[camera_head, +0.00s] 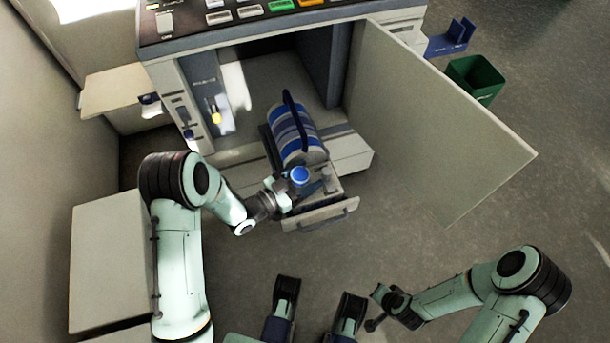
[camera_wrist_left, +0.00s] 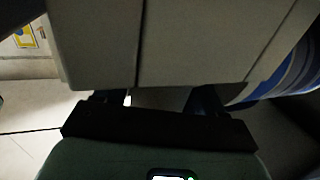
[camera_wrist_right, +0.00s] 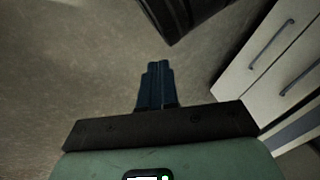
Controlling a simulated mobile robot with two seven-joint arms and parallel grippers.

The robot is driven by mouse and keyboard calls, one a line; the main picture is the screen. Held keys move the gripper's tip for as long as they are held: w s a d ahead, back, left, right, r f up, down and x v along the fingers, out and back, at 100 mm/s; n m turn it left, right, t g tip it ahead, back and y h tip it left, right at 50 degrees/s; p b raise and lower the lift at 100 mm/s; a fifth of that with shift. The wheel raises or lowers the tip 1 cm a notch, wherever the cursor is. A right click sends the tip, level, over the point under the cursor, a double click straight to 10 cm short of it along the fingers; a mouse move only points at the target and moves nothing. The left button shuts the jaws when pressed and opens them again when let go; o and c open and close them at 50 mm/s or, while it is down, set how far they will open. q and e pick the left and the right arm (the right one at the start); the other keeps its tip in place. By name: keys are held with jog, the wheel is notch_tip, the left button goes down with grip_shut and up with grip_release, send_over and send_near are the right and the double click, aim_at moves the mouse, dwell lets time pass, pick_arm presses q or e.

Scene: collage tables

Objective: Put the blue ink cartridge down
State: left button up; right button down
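The blue ink cartridge (camera_head: 291,138) is a blue-and-grey striped cylinder with a dark blue handle. It lies in the open machine, on the pulled-out drawer (camera_head: 322,213). Part of its striped side shows at the right of the left wrist view (camera_wrist_left: 290,78). My left gripper (camera_head: 291,193) is at the cartridge's near end, beside a round blue cap (camera_head: 300,175). Its fingers are spread in the left wrist view, their tips hidden behind a grey block (camera_wrist_left: 180,45); I see no cartridge between them. My right gripper (camera_wrist_right: 157,82) is shut and empty, away from the machine.
The machine's large door (camera_head: 430,120) stands open to the right of the cartridge. A green bin (camera_head: 475,80) stands beyond it. A grey cabinet (camera_head: 108,260) is left of my left arm. The floor (camera_head: 410,225) in front of the door is clear.

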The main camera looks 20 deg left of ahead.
pick_arm(q)
jog(key=shift+s+a+r, duration=0.1)
jog(key=shift+r, duration=0.15)
jog(key=p+v, duration=0.1)
jog(key=v, duration=1)
jog(key=shift+s+a+p, duration=0.25)
jog(key=shift+p, duration=0.1)
pick_arm(e)
jog(key=shift+s+a+r+g, duration=0.2)
jog(key=shift+s+a+r, duration=0.15)
jog(key=shift+s+r, duration=0.2)
jog(key=shift+s+a+r+g, duration=0.2)
jog(key=shift+s+a+r, duration=0.15)
jog(key=shift+s, duration=0.3)
pick_arm(q)
jog(key=shift+s+f, duration=0.1)
pick_arm(e)
jog(key=shift+s+d, duration=0.1)
